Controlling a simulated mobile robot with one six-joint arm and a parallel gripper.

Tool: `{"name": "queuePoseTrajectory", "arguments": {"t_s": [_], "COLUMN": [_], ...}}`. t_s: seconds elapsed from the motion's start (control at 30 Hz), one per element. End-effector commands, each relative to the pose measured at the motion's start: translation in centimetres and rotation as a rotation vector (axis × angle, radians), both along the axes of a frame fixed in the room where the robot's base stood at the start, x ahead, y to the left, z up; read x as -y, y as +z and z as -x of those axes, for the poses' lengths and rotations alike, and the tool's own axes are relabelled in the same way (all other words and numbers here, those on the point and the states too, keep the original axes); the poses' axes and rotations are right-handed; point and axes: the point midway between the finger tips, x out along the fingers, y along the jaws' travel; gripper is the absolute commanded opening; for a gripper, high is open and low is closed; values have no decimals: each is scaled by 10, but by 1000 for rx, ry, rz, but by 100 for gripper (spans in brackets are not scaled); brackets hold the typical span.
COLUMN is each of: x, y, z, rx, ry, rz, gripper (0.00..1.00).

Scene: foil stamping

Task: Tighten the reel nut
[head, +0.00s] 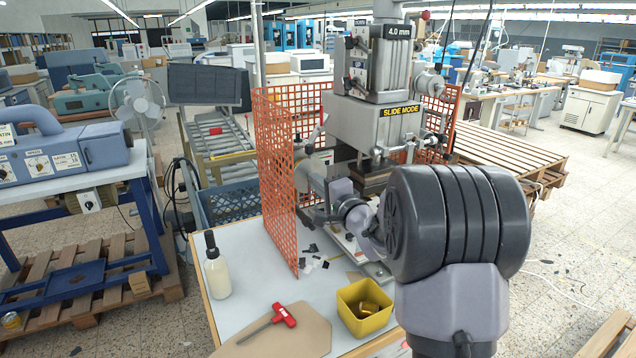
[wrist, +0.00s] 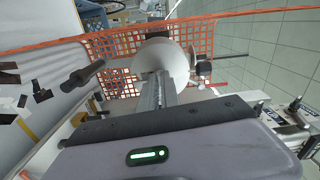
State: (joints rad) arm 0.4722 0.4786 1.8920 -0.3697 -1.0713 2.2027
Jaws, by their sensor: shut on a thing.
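In the wrist view a pale round reel (wrist: 178,55) stands in front of the orange mesh guard. My gripper (wrist: 158,82) reaches to the middle of its near face. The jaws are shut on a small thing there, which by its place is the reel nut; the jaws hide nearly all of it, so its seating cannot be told. In the head view my gripper (head: 322,213) is inside the guard beside the stamping press (head: 375,122), partly covered by my own arm.
An orange mesh guard (head: 275,150) stands close to the left of my gripper. A dark rod (wrist: 85,74) sticks out left of the reel. On the bench are a bottle (head: 217,270), a red-handled key (head: 284,315), a yellow bin (head: 364,318) and dark foil scraps.

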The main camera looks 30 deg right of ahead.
Motion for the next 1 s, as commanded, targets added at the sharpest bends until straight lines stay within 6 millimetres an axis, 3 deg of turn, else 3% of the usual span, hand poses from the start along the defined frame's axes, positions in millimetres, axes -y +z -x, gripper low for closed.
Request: {"name": "queuePoseTrajectory", "arguments": {"t_s": [0.53,0.6,0.67,1.0], "x": [0,0,0,0], "y": [0,0,0,0], "z": [0,0,0,3], "rx": [0,-1,-1,-2], "ry": [0,0,0,-1], "rz": [-21,-21,-21,-21], "gripper": [0,18,28,28]}}
